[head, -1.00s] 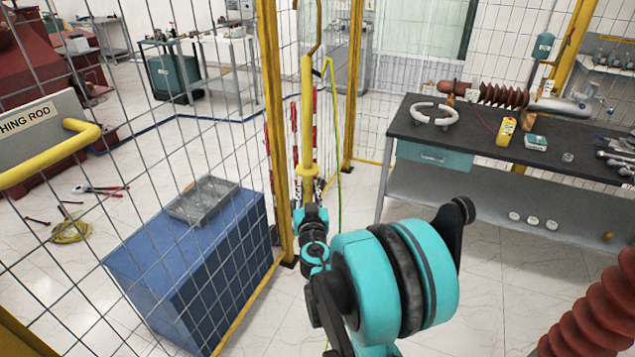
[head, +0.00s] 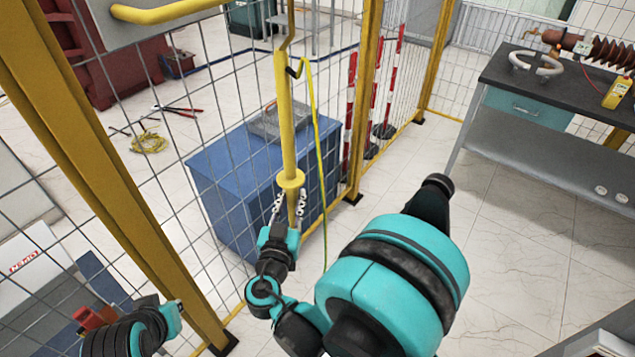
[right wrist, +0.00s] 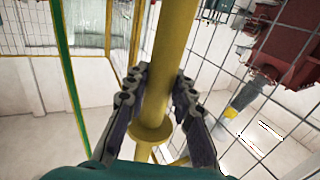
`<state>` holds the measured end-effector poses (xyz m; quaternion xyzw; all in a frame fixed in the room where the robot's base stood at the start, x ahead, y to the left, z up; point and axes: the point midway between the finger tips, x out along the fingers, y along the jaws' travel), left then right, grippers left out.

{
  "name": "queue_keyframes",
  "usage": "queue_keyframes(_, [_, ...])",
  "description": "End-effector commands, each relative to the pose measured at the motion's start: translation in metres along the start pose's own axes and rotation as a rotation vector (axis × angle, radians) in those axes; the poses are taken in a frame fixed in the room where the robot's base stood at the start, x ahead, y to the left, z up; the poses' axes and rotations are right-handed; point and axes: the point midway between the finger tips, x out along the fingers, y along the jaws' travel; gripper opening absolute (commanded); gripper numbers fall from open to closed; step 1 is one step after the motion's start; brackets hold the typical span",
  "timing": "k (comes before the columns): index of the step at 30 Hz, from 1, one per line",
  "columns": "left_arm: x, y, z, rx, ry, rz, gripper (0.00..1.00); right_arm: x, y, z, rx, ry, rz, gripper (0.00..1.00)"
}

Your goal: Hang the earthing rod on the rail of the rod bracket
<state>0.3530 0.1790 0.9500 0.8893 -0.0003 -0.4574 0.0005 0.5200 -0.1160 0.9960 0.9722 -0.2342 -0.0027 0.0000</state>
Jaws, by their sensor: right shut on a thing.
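The yellow earthing rod (head: 287,130) stands nearly upright, with a round collar (head: 291,180) low on it and a green-yellow cable (head: 316,130) hanging from a dark clamp. Its upper end runs out of the head view. My right gripper (head: 289,203) is shut on the rod just around the collar; in the right wrist view its fingers (right wrist: 158,100) lie on both sides of the rod (right wrist: 178,40). The bracket's grey plate (head: 135,38) and yellow rail (head: 170,10) are at the top left, apart from the rod and partly cut off. Part of my left arm shows at lower left; its gripper does not.
A mesh fence with yellow posts (head: 365,100) stands close behind the rod. Beyond it are a blue cabinet (head: 225,190) with a grey tray and red-white poles (head: 388,85). A dark-topped workbench (head: 500,80) stands at the right. Floor between is clear.

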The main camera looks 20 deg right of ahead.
Motion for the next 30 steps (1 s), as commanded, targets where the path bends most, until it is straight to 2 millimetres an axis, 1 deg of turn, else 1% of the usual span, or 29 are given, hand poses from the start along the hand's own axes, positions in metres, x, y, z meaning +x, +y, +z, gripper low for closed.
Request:
queue_keyframes(1, [0.002,0.000,0.001,0.000,0.000,0.000,0.00,-0.005,-0.004,0.003,-0.001,0.001,-0.004,0.00])
queue_keyframes(3, [0.002,0.000,0.002,0.000,0.000,0.000,0.00,-0.008,-0.006,0.004,-0.001,0.001,-0.006,0.00])
queue_keyframes(7, [0.001,0.000,0.001,0.000,0.000,0.000,0.00,-0.008,-0.011,0.003,-0.001,0.001,-0.006,0.00])
queue_keyframes(11, [0.000,0.000,0.000,0.000,0.000,0.000,0.00,-0.004,-0.018,0.003,-0.001,0.001,-0.006,0.00])
queue_keyframes(30, [-0.006,0.000,-0.005,0.000,0.000,0.000,0.00,0.020,-0.064,0.002,-0.001,0.001,-0.006,0.00])
